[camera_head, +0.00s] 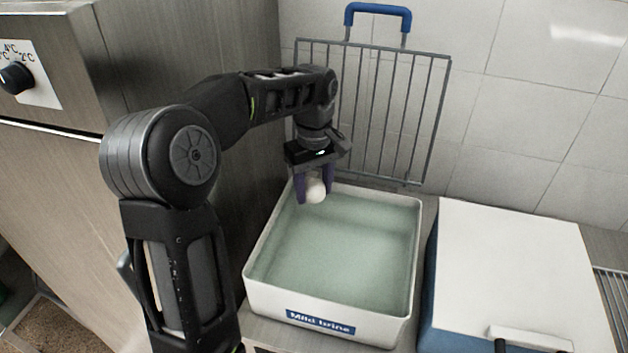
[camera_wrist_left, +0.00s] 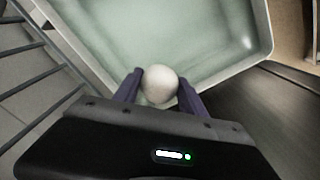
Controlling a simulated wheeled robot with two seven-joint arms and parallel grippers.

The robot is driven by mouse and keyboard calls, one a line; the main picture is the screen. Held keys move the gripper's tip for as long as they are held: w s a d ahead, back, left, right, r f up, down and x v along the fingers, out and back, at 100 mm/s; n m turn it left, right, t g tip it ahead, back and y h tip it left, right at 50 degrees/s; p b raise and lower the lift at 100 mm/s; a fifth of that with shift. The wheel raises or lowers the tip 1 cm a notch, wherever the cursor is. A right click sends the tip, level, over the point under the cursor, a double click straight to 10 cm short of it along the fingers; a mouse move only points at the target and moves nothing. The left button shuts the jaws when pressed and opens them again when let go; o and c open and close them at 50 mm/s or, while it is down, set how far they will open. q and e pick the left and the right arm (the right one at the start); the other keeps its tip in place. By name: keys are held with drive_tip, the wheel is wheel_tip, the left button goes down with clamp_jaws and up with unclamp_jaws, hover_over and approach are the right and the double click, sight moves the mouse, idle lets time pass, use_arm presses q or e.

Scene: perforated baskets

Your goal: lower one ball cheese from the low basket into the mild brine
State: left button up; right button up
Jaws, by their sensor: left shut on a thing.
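My left gripper (camera_head: 314,192) is shut on a white ball cheese (camera_head: 316,190), held between its two purple fingers. The cheese also shows in the left wrist view (camera_wrist_left: 159,84), between the fingertips. The mild brine is a white rectangular tub (camera_head: 258,297) with a blue "Mild brine" label and pale green liquid (camera_head: 345,245). In the head view the cheese appears over the back left part of the tub, near its back wall. I cannot tell its exact height above the liquid. The low basket is not clearly in view. My right gripper is not in view.
A wire rack (camera_head: 385,115) with a blue handle (camera_head: 378,12) stands upright behind the tub. A blue box with a white lid (camera_head: 515,270) is at the right of the tub. A steel cabinet with a temperature knob (camera_head: 15,78) is at the left.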

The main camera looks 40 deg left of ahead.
use_arm(q)
wheel_tip(320, 180, down, 10)
drive_tip(key=b, duration=0.5)
drive_tip(key=shift+r, duration=0.15)
drive_tip(key=o, duration=1.5)
drive_tip(key=shift+o, duration=0.4)
drive_tip(key=o, duration=0.4)
drive_tip(key=shift+c, duration=0.2)
